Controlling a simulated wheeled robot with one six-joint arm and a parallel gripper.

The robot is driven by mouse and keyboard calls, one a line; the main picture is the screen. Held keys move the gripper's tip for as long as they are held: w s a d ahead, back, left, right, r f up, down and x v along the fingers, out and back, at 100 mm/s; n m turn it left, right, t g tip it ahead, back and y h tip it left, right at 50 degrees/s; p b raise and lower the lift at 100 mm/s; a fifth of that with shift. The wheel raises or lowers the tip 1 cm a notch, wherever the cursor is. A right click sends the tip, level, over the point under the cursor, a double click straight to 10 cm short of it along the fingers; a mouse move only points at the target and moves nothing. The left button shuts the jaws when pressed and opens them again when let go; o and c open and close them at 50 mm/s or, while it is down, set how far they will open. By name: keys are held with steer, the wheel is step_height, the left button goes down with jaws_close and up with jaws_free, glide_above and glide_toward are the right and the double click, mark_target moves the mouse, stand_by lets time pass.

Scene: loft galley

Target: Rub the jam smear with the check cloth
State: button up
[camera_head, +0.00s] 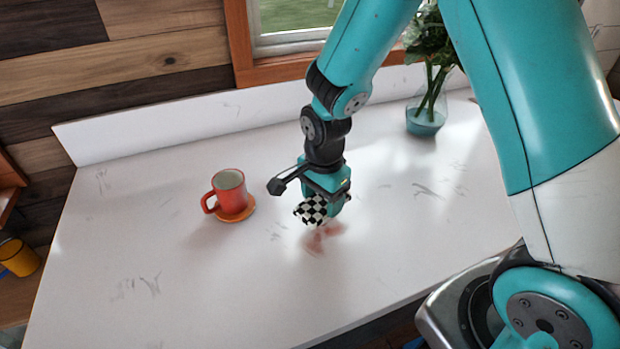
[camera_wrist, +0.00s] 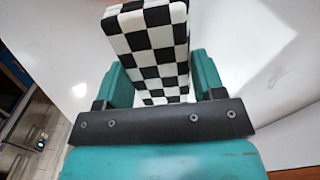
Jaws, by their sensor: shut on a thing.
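The check cloth (camera_head: 312,210) is a black-and-white checked pad. My gripper (camera_head: 327,199) is shut on it, pointing down, low over the white counter. In the wrist view the check cloth (camera_wrist: 150,45) stands between the two teal fingers of my gripper (camera_wrist: 155,75). The jam smear (camera_head: 323,238) is a faint reddish stain on the counter, just below and in front of the cloth in the head view. Part of the smear may be hidden behind the cloth. I cannot tell whether the cloth touches the counter.
A red mug (camera_head: 229,190) stands on an orange coaster (camera_head: 246,213) left of my gripper. A glass vase (camera_head: 425,120) with leafy stems stands at the back right. The white counter (camera_head: 200,290) is clear at the front left, with grey marks. A yellow cup (camera_head: 19,258) sits lower at far left.

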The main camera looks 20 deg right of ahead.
mark_target(322, 199)
steer(key=shift+r+p, duration=1.25)
steer(key=shift+r, duration=0.55)
